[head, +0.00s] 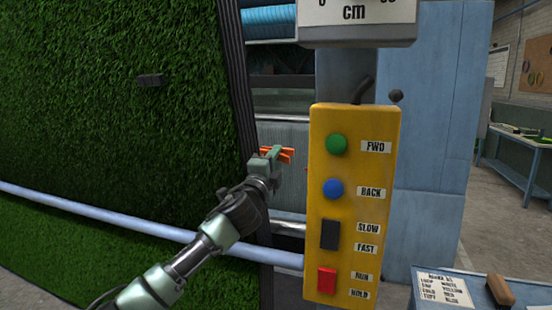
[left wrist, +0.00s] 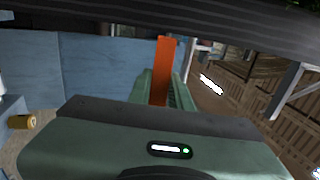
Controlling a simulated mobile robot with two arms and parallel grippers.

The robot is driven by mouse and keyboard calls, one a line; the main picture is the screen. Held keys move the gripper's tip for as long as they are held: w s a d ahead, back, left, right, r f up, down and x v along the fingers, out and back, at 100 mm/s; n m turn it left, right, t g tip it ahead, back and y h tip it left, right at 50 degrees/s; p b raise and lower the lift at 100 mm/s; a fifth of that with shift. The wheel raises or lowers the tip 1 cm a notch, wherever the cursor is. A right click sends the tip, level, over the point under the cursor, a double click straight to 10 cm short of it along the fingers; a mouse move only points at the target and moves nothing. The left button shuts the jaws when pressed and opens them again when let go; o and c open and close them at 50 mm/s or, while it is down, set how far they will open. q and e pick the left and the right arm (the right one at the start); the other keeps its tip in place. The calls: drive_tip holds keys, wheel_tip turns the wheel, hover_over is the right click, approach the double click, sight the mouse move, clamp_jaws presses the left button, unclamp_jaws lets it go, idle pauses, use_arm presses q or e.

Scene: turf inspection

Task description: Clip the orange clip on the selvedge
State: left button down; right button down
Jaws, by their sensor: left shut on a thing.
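My left gripper (head: 271,157) is shut on the orange clip (head: 287,154), just right of the turf's edge in the head view. In the left wrist view the orange clip (left wrist: 163,62) stands up between the two green fingers (left wrist: 162,88). The selvedge (head: 237,90) is the dark strip along the right edge of the green turf (head: 110,120). A dark ribbed band, apparently the selvedge (left wrist: 190,24), crosses the top of the left wrist view. The clip's tip is close below it; I cannot tell whether they touch. My right gripper is out of view.
A yellow control box (head: 353,225) with buttons hangs right of the gripper, below a grey cm display (head: 357,25). A pale blue bar (head: 110,217) crosses the turf. A small dark piece (head: 150,80) sits on the turf. A blue bench (head: 440,295) stands lower right.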

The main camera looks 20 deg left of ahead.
use_arm(q)
drive_tip(key=shift+w+a+p, duration=0.15)
drive_tip(key=shift+a+p, duration=0.55)
drive_tip(key=shift+a, duration=1.35)
idle(1.0)
drive_tip(key=shift+a+f, duration=0.1)
idle(1.2)
drive_tip(key=c, duration=1.3)
unclamp_jaws()
drive_tip(key=shift+o, duration=0.5)
drive_tip(key=shift+s+a, duration=0.15)
drive_tip(key=shift+s, duration=0.05)
